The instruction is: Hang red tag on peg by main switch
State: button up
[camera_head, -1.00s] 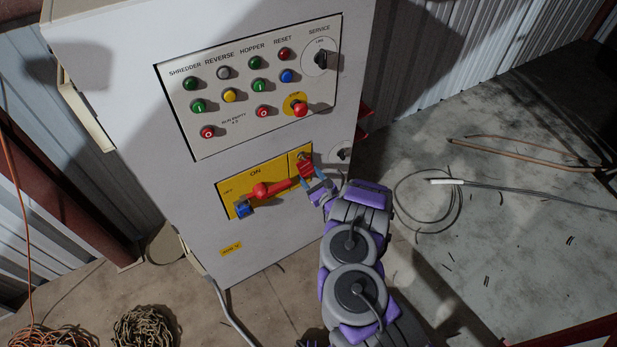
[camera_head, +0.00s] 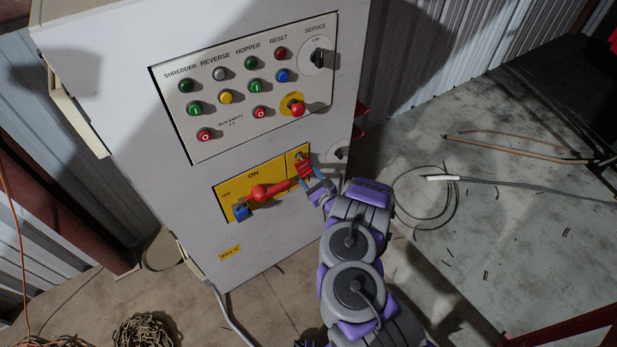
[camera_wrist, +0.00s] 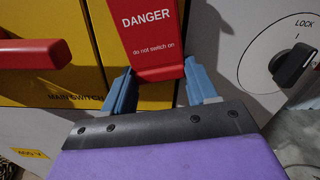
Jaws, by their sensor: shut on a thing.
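The red tag (camera_wrist: 152,35) reads "DANGER do not switch on" in the wrist view. My gripper (camera_wrist: 157,88) is shut on its lower end, with one blue finger at each side edge. In the head view the tag (camera_head: 305,170) stands in front of the right end of the yellow main switch panel (camera_head: 228,207), its top by a small peg (camera_head: 299,155). The peg is tiny there, and I cannot tell whether the tag is on it. The red switch handle (camera_head: 262,192) lies to the left of the tag; it also shows in the wrist view (camera_wrist: 30,53).
The white cabinet (camera_head: 110,130) carries a button panel (camera_head: 215,135) above the switch. A lock knob (camera_wrist: 292,64) is right of the tag. Cable (camera_head: 440,178) lies on the floor at right, and a coil (camera_head: 143,331) at lower left.

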jog(key=o, duration=1)
jog(key=shift+c, duration=0.2)
jog(key=shift+s, duration=0.1)
jog(key=p+v, duration=0.5)
jog(key=v, duration=1.2)
